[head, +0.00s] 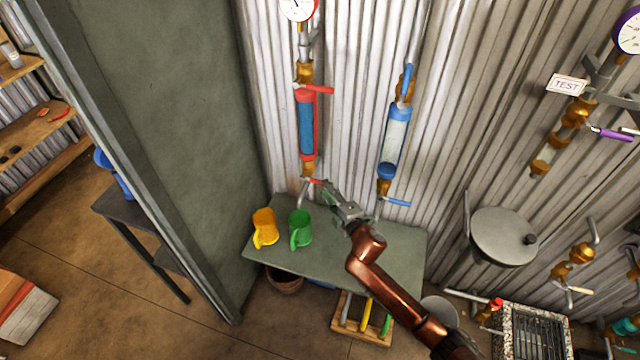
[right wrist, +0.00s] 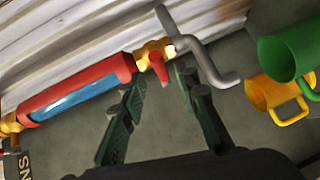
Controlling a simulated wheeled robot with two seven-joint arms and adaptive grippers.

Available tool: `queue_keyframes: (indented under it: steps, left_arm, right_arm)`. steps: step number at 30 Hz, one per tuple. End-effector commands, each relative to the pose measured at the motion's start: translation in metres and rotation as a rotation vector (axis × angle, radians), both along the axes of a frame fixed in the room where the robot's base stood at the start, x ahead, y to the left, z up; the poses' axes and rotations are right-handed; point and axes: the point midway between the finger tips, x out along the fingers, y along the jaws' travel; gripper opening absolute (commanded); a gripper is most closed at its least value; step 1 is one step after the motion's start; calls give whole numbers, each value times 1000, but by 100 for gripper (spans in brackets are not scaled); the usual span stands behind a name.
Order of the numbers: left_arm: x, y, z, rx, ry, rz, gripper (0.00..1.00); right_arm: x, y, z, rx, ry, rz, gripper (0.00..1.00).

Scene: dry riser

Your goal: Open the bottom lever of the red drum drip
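The red drum drip (head: 307,125) is a red-framed cylinder with blue inside, upright on the corrugated wall; it also shows in the right wrist view (right wrist: 80,88). Its bottom lever (head: 313,181) is a short red handle on the brass valve below the drum. In the right wrist view the lever (right wrist: 158,68) shows between the tips of my right gripper (right wrist: 160,80). The gripper's green fingers are apart, one on each side of the lever; I cannot tell whether they touch it. In the head view my right gripper (head: 328,191) is just right of the lever. My left gripper is not in view.
A blue drum drip (head: 394,140) with blue levers hangs to the right. A yellow mug (head: 264,226) and a green mug (head: 299,229) stand on the grey table (head: 350,260) below. A grey spout (right wrist: 205,60) bends down beside the lever. A grey panel (head: 185,120) stands left.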

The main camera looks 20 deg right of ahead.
Motion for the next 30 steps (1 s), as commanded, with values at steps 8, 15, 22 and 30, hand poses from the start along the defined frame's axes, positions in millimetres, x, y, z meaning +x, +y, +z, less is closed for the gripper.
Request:
queue_keyframes:
  steps: [8, 15, 22, 30]
  left_arm:
    - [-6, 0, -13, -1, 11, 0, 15]
    - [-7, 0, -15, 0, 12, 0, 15]
    - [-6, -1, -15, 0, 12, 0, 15]
    - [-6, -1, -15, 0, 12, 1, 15]
  right_arm:
    - [40, 8, -8, 2, 1, -1, 29]
    - [50, 10, -8, 2, 1, -1, 29]
    - [50, 10, -7, 2, 1, -1, 26]
    - [50, 10, -8, 2, 1, -1, 7]
